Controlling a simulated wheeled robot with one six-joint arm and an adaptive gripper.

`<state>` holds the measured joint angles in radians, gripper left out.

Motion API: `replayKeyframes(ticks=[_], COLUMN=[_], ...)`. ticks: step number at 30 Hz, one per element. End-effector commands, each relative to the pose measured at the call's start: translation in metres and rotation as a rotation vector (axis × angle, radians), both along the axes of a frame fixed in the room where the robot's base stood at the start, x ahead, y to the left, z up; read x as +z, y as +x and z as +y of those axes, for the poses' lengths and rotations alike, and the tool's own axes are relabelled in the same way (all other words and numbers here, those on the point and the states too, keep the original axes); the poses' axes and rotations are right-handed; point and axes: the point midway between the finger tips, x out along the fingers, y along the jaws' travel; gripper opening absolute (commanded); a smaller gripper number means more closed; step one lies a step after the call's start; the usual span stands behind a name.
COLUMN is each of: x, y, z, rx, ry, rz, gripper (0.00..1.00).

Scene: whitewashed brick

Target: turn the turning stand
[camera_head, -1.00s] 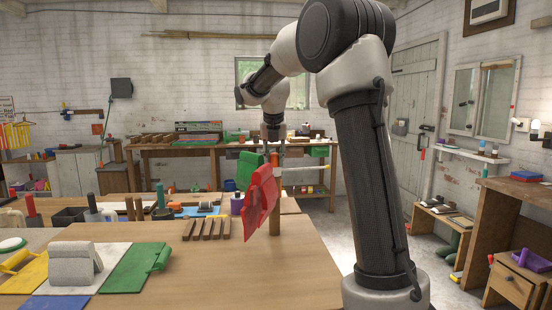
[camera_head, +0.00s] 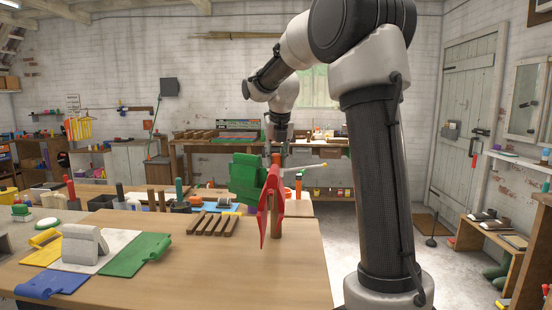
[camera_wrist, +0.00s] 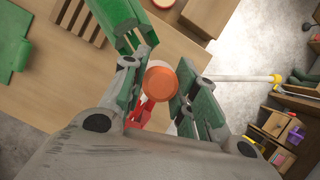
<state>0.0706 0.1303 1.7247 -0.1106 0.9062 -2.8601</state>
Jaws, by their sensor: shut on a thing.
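The turning stand has an upright wooden post (camera_head: 276,222) at the right of the table, with a green panel (camera_head: 248,178) on its left and a red panel (camera_head: 267,216) in front. My gripper (camera_head: 277,148) points down at the post's top. In the wrist view, my gripper (camera_wrist: 163,96) is shut on the stand, its fingers either side of the round orange-brown top (camera_wrist: 160,79). The green panel (camera_wrist: 118,14) shows at upper left there, and a little red shows below the top. The fingers' exact contact is hard to see.
Wooden slats (camera_head: 209,223) lie left of the stand. A grey block (camera_head: 85,244) stands on a pale mat, with yellow, blue and green pieces around it. A pale bar with a yellow tip (camera_head: 312,165) extends right; I cannot tell whether it is attached. Floor lies right of the table.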

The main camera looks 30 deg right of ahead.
Motion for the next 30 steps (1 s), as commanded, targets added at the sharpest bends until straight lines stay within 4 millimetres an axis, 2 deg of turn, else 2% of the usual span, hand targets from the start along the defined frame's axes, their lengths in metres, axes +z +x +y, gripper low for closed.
replayKeyframes(ticks=[6,7,10,22,26,30], x=[0.000,0.000,0.000,0.006,0.025,0.055], y=[0.000,0.000,0.000,-0.002,-0.009,-0.020], z=[0.000,0.000,0.000,0.001,0.003,0.007], rx=[0.000,0.000,0.000,0.000,0.000,0.000], ry=[-0.001,-0.001,-0.001,0.000,-0.001,-0.001], rz=[0.000,0.000,0.000,-0.001,-0.004,-0.005], gripper=[0.00,0.33,0.51,0.51,0.51,0.51])
